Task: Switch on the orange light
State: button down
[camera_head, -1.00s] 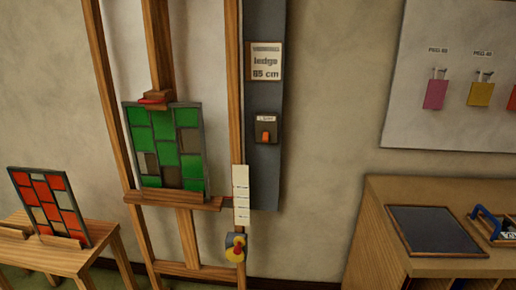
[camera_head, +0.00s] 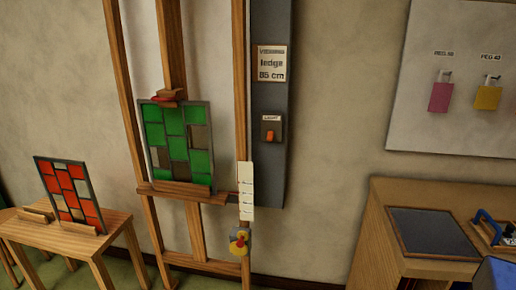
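A dark switch box (camera_head: 271,128) is mounted on a grey upright board (camera_head: 268,185) beside the easel. It has a small label that seems to read "LIGHT" and an orange rocker or lever (camera_head: 270,136). No glow shows on it, and I cannot tell which way it is set. A sign (camera_head: 271,64) above it reads "ledge 85 cm". My gripper is not clearly in view, and nothing touches the switch.
A wooden easel (camera_head: 126,80) holds a green leaded panel (camera_head: 176,137). A red leaded panel (camera_head: 70,190) stands on a small table (camera_head: 115,222) at left. A cabinet (camera_head: 400,188) stands at right, below a pegboard (camera_head: 420,120) with coloured tags. The wall between board and cabinet is bare.

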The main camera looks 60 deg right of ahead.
aim_at(270, 137)
jog(key=u, duration=0.25)
jog(key=k, duration=1.55)
jog(key=z, duration=0.75)
jog(key=i, duration=1)
jog(key=u, duration=0.15)
